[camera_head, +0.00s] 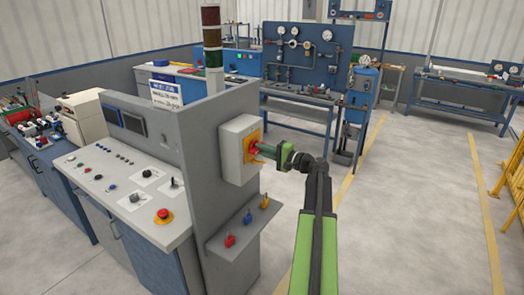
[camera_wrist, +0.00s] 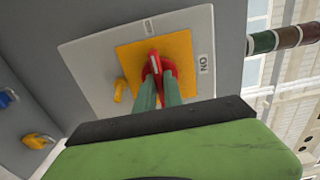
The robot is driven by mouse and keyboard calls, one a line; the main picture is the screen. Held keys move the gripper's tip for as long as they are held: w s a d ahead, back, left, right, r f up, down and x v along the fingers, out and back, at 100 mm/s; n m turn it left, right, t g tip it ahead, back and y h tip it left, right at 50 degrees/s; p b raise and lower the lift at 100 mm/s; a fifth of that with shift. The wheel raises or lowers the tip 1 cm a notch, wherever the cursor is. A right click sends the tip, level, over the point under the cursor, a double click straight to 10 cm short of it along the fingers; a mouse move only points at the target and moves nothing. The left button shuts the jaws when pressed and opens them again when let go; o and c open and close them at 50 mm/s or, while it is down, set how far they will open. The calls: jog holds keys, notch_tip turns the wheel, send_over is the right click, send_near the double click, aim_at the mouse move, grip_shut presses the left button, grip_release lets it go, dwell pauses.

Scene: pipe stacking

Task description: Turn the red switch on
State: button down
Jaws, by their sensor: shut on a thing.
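The red switch (camera_head: 252,147) is a rotary knob on a yellow plate (camera_wrist: 183,50) on a light grey box (camera_head: 228,150), fixed to the side of the grey panel. In the wrist view the red knob (camera_wrist: 157,62) sits between the two green fingers of my gripper (camera_wrist: 158,88), which are shut on it. A pale mark on the knob points roughly up, towards the "0" mark (camera_wrist: 148,26). The "ON" label (camera_wrist: 204,64) is to the right of the knob. In the head view my gripper (camera_head: 262,149) reaches the knob from the right; the fingertips partly hide it.
A small shelf (camera_head: 243,228) below the box holds red (camera_head: 230,241), blue (camera_head: 247,217) and yellow (camera_head: 264,202) padlocks. The console (camera_head: 130,190) with a red emergency button (camera_head: 163,215) stands left. A blue gauge bench (camera_head: 305,60) is behind.

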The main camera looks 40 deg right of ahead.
jog(key=shift+m, duration=0.3)
jog(key=m, duration=0.3)
jog(key=shift+m, duration=0.3)
jog(key=m, duration=0.4)
jog(key=shift+m, duration=0.3)
jog(key=m, duration=0.4)
jog(key=shift+m, duration=2.5)
jog(key=c, duration=1.5)
grip_release()
jog(key=shift+o, duration=0.2)
